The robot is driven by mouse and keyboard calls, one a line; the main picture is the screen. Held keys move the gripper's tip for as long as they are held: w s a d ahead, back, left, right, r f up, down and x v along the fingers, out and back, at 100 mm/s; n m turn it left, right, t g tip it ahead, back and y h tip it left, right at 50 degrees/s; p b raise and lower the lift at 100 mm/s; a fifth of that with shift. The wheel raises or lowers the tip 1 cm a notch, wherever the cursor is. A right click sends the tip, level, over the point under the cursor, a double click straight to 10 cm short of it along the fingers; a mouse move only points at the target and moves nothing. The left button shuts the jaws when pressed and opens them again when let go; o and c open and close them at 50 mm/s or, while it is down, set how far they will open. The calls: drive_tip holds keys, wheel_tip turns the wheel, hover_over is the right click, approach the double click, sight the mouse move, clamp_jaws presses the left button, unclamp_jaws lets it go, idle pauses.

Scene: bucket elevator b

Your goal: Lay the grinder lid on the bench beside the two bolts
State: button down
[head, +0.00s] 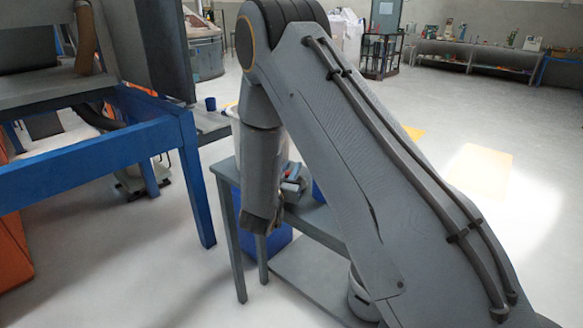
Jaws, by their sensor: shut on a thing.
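My arm hangs down in the middle of the head view, and my gripper (267,222) is at its lower end, just in front of the left part of a small grey bench (322,224). Its fingers are mostly hidden by my wrist. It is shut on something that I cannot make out. Just right of the wrist a small grey thing with red and blue parts (292,182) shows at the bench; I cannot tell what it is. I cannot make out the grinder lid or the two bolts. My arm hides part of the bench top.
A blue steel frame (110,150) with grey machinery stands close on the left. The floor behind to the right is open.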

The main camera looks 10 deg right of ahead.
drive_tip(key=shift+f, duration=0.1)
drive_tip(key=c, duration=1.8)
unclamp_jaws()
